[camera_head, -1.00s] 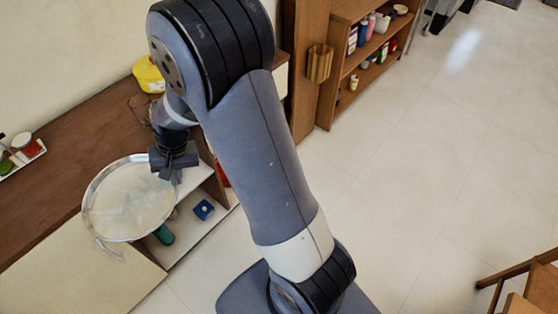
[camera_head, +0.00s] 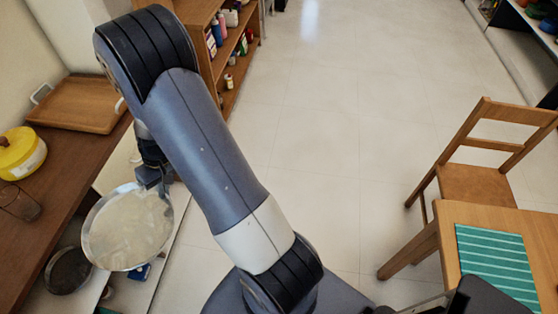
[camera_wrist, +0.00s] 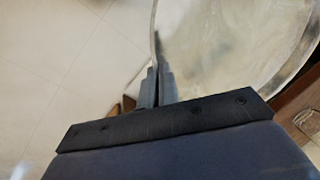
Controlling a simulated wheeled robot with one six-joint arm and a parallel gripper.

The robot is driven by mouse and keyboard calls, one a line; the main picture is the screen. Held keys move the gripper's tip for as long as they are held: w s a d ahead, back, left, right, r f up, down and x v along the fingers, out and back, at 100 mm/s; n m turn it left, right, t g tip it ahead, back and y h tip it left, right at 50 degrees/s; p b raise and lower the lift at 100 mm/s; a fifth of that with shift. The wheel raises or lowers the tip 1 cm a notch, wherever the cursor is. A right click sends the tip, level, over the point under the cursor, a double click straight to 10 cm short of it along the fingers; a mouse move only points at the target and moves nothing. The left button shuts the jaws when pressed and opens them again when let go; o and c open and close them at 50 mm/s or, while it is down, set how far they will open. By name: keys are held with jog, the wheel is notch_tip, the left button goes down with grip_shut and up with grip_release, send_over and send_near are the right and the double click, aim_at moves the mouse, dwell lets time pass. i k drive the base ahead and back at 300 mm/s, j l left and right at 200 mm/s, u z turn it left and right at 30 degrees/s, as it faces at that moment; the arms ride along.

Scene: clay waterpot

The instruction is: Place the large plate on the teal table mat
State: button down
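The large plate (camera_head: 127,228) is round with a pale centre and a silvery rim. It hangs in the air in front of the brown counter at the left of the head view. My gripper (camera_head: 160,186) is shut on the plate's rim; the wrist view shows the fingers (camera_wrist: 157,88) pinching the edge of the plate (camera_wrist: 225,40). The teal table mat (camera_head: 497,262), with pale stripes, lies on the wooden table (camera_head: 450,235) at the lower right of the head view, far from the plate. Nothing shows on the visible part of the mat.
A wooden chair (camera_head: 480,185) stands at the table's far side. A shelf (camera_head: 225,60) stands behind my arm. The pale floor (camera_head: 330,150) between counter and table is clear.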

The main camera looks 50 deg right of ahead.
aim_at(500, 278)
jog(key=k+z, duration=0.1)
jog(key=z, duration=5.35)
